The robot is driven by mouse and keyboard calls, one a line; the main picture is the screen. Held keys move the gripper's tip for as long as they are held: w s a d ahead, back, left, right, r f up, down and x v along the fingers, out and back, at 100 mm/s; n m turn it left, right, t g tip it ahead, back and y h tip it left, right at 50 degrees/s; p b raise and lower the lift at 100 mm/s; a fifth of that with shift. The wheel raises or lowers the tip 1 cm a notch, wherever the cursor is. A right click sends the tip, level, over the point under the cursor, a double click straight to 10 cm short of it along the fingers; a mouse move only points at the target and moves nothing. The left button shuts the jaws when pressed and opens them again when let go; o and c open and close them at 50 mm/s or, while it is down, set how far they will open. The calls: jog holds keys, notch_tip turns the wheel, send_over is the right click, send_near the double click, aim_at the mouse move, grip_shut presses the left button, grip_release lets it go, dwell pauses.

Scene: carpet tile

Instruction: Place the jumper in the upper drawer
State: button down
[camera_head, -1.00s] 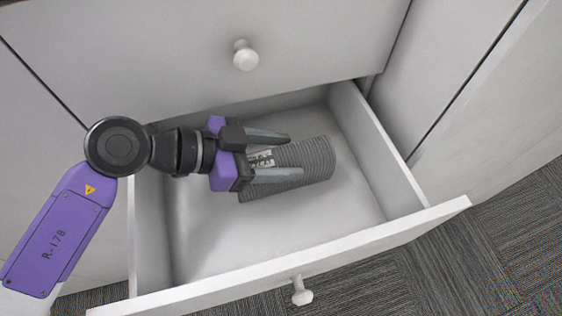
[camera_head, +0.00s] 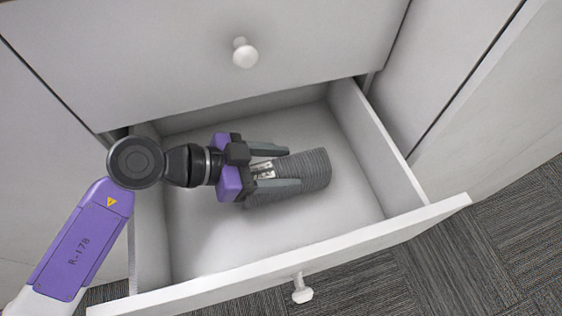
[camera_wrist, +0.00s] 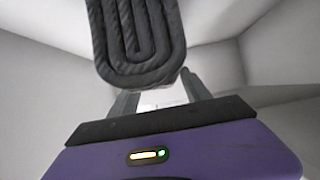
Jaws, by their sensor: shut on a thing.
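The jumper (camera_head: 313,168) is a grey, ribbed, rolled or folded bundle with a pale patterned patch near my gripper. My gripper (camera_head: 285,167) reaches in from the left and is shut on the jumper, with a finger on either side of it. Both are inside the outline of the open drawer (camera_head: 215,238), in its middle. I cannot tell whether the jumper touches the drawer floor. In the wrist view the jumper (camera_wrist: 138,40) shows its looped folds at the top, beyond the fingers. Part of the jumper is hidden behind the fingers.
The open drawer has a white knob (camera_head: 302,290) on its front. A closed drawer front with a knob (camera_head: 245,53) stands above it. The drawer floor around the jumper is bare. Grey carpet (camera_head: 480,250) lies below at the right.

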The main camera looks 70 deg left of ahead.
jog(key=shift+c, duration=2.4)
grip_release()
jog(key=shift+r, duration=0.25)
jog(key=d+b+v, duration=0.1)
jog(key=v, duration=1.1)
jog(key=shift+a+r, duration=0.35)
jog(key=shift+a, duration=0.15)
jog(key=shift+r, duration=0.1)
